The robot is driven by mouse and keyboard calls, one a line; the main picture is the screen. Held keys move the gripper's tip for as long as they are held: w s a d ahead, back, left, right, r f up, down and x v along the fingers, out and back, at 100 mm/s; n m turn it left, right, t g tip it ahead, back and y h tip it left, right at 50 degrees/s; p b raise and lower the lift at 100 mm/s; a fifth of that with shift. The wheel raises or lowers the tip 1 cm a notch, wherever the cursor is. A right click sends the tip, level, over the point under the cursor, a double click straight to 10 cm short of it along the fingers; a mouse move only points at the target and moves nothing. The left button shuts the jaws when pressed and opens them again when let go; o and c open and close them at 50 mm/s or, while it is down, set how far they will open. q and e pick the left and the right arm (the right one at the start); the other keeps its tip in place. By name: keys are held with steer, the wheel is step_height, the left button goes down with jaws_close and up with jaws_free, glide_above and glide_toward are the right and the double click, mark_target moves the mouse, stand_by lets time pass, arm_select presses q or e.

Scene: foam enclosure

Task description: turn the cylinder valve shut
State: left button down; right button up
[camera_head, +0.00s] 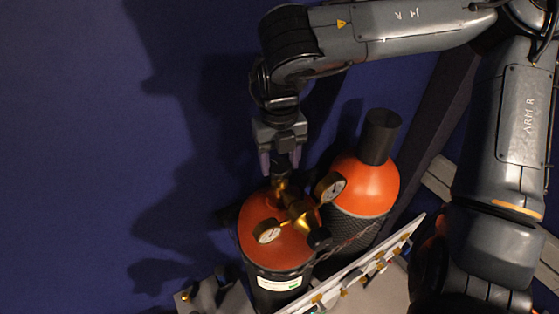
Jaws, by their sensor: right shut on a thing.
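The gas cylinder (253,241) has an orange shoulder and a dark body with a pale label, and it stands upright at the lower middle. A brass regulator with two round gauges (268,231) sits on its top. My right gripper (279,166) comes down from above and is shut on the dark valve knob (281,163) at the top of the brass valve. The fingers partly hide the knob. My left gripper is not in view.
A second orange-topped cylinder (372,184) with a black cap stands close to the right. A pale panel (345,281) with brass fittings is in front. Blue foam wall fills the left.

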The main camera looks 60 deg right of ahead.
mark_target(280, 166)
steer(key=shift+m+b, duration=0.3)
steer(key=shift+m, duration=1.3)
steer(key=o, duration=1.1)
steer(key=shift+c, duration=0.2)
step_height(280, 166, up, 11)
